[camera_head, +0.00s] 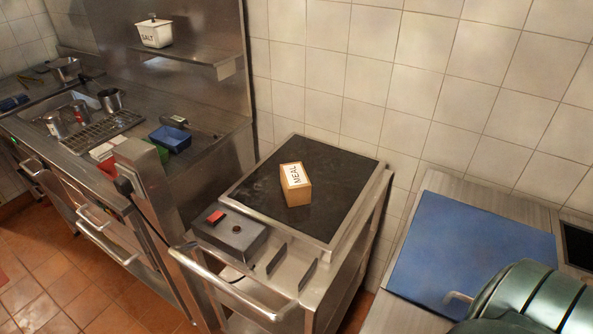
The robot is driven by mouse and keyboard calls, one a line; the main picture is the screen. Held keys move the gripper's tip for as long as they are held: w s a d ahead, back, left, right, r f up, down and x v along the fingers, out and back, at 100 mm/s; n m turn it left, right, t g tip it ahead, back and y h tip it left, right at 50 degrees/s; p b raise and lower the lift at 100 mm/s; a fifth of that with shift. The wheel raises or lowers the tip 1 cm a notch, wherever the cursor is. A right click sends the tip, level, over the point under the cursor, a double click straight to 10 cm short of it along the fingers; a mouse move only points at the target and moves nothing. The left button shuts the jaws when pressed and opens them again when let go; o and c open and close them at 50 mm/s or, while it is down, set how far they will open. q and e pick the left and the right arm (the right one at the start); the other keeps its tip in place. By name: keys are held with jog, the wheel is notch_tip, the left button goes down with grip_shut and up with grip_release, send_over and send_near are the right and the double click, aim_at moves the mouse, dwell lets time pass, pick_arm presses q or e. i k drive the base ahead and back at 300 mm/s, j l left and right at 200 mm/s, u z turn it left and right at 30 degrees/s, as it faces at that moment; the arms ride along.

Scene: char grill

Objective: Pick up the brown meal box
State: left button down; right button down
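The brown meal box (298,187) is a small upright-looking block with brown sides and a white label reading "MEAL". It sits on the dark flat top (335,160) of the metal grill unit, near its left-centre part, with bare surface around it. Neither of my grippers shows in the head view, so their positions and states cannot be seen.
A control box with a red switch (215,217) and a front handle (240,290) adjoin the dark top. A tiled wall stands behind. At right are a blue board (470,250) and a rounded dark green object (530,300). A left counter holds a blue container (170,138).

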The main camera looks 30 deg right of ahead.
aim_at(295, 184)
jog(key=z, duration=1.05)
